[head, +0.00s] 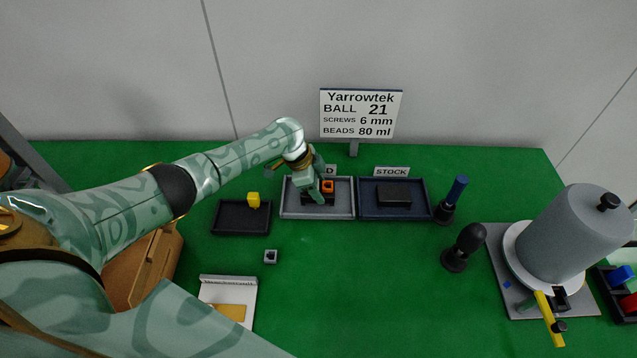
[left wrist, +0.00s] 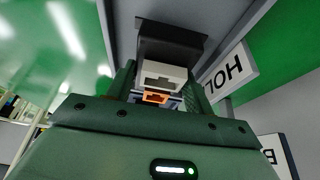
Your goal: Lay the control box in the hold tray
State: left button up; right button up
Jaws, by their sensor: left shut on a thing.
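My left gripper (head: 318,192) is over the hold tray (head: 290,211), a grey-rimmed tray whose sign is partly hidden by my arm. It is shut on a dark box, which I take for the control box (left wrist: 170,45), at or just above the tray floor; I cannot tell if it touches. An orange part (head: 328,184) shows beside the fingers, and the left wrist view shows a pale slotted block and an orange piece between the fingers. My right gripper is not in view.
The stock tray (head: 372,211), holding a dark box (head: 394,196), adjoins on the right. A blue-handled tool (head: 455,190) stands right of the stock tray.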

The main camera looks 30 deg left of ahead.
pick_arm(q)
jog(key=shift+f+b, duration=0.4)
jog(key=shift+f, duration=0.15)
dwell(0.4)
jog(key=o, duration=1.2)
jog(key=shift+o, duration=0.2)
jog(key=p+v, duration=0.5)
jog(key=v, duration=1.1)
jog(key=shift+p, duration=0.3)
jog(key=shift+s+a, duration=0.1)
